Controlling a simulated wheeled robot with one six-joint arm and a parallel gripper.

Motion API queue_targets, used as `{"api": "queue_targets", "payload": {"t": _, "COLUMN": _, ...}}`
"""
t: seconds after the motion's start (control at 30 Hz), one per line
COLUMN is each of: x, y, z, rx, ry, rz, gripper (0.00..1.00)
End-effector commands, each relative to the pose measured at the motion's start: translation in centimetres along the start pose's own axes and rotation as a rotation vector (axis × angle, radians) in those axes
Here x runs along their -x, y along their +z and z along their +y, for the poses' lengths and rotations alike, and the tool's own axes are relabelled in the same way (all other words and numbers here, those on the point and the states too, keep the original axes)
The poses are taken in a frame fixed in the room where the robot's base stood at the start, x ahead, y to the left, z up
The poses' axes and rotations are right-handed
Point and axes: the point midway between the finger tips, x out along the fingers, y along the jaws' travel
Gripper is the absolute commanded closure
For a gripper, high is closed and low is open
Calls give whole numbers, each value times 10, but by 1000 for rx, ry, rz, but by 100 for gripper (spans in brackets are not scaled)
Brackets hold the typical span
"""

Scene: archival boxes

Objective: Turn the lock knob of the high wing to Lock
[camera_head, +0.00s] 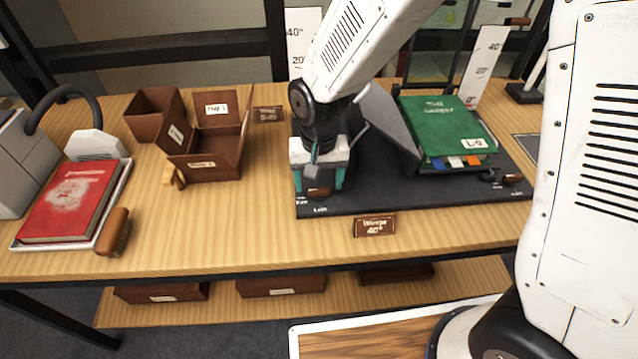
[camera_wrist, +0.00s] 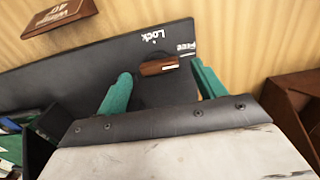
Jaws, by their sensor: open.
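The book cradle's dark base (camera_head: 400,196) lies on the table. Its left wing (camera_head: 388,122) is a grey panel tilted up steeply. The brown lock knob (camera_head: 319,193) sits at the base's front left corner; in the wrist view the knob (camera_wrist: 159,66) lies roughly across the picture, its right end by the word Free, the word Lock above it. My gripper (camera_head: 318,178) is over that corner, open, teal fingers pointing down. In the wrist view my gripper (camera_wrist: 163,82) has one finger on each side of the knob, with gaps; I cannot tell the height left.
A green book (camera_head: 440,128) rests on the cradle's right side; another brown knob (camera_head: 512,180) is at the front right. A Wings 40° sign (camera_head: 375,226) stands in front. Brown boxes (camera_head: 205,160) and a red book (camera_head: 70,200) are left.

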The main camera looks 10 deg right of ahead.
Motion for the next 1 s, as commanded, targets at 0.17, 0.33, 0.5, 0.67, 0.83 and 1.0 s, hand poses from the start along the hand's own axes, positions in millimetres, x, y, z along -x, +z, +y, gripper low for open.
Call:
{"api": "queue_targets", "payload": {"t": 0.17, "x": -15, "y": 0, "z": 0, "rx": 0, "ry": 1, "rz": -1, "gripper": 31}}
{"api": "queue_targets", "payload": {"t": 0.33, "x": -17, "y": 0, "z": 0, "rx": 0, "ry": 0, "rz": 0, "gripper": 31}}
{"api": "queue_targets", "payload": {"t": 0.5, "x": -17, "y": 0, "z": 0, "rx": 0, "ry": 0, "rz": 0, "gripper": 45}}
{"api": "queue_targets", "payload": {"t": 0.67, "x": -17, "y": 0, "z": 0, "rx": 0, "ry": 0, "rz": 0, "gripper": 76}}
{"api": "queue_targets", "payload": {"t": 0.83, "x": -17, "y": 0, "z": 0, "rx": 5, "ry": 0, "rz": 0, "gripper": 76}}
{"api": "queue_targets", "payload": {"t": 1.0, "x": -17, "y": 0, "z": 0, "rx": 42, "ry": 0, "rz": 0, "gripper": 76}}
